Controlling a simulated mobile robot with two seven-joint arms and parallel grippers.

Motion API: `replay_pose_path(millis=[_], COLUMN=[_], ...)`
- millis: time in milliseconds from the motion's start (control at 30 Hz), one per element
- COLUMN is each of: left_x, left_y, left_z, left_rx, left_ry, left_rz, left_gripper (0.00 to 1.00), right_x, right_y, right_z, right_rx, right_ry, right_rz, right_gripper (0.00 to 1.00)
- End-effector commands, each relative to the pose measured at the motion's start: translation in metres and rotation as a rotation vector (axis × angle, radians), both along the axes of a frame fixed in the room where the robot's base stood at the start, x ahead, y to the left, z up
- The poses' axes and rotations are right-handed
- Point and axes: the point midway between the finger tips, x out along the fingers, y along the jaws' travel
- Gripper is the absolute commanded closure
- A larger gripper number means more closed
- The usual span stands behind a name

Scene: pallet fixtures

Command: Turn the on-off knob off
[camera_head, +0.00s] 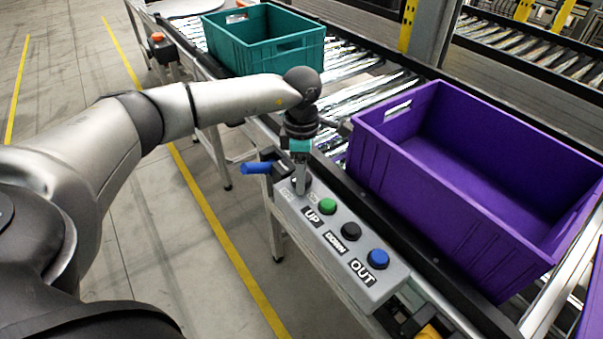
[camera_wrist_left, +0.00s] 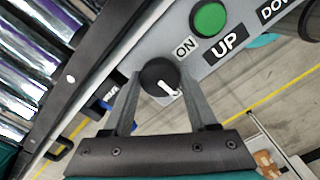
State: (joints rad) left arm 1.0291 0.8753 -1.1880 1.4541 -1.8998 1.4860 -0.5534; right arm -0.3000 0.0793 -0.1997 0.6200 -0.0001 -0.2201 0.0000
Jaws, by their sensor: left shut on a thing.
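The on-off knob is a round black dial (camera_wrist_left: 157,74) with a white pointer mark, set in the grey control panel (camera_head: 345,258). In the left wrist view, the mark points to the lower right, and the ON label (camera_wrist_left: 185,47) is at the knob's upper right. My left gripper (camera_head: 301,183) points down at the far end of the panel. In the wrist view its two fingers (camera_wrist_left: 160,82) are on either side of the knob and shut on it. In the head view the gripper hides most of the knob. My right gripper is not in view.
The panel also has a green UP button (camera_head: 327,206), a black DOWN button (camera_head: 351,231) and a blue OUT button (camera_head: 378,258). A blue handle (camera_head: 256,168) sticks out beside the gripper. A purple crate (camera_head: 440,185) and a teal crate (camera_head: 262,52) stand on the roller conveyor.

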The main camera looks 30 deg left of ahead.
Motion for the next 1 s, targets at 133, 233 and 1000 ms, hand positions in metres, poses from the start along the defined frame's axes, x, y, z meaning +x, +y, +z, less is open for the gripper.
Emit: replay_pose_path(millis=[133,233,1000], left_x=[0.001,0.001,0.002], left_y=[0.000,0.000,0.000], left_z=[0.001,0.001,0.071], left_rx=[0.000,0.000,0.001], left_ry=[-0.004,-0.004,-0.008], left_rz=[-0.003,-0.003,-0.001], left_gripper=[0.35,0.24,0.11], right_x=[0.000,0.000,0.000], right_y=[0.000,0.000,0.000], right_z=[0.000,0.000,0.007], right_rx=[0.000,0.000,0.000], right_ry=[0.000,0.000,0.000], right_rz=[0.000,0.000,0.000], right_gripper=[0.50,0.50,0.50])
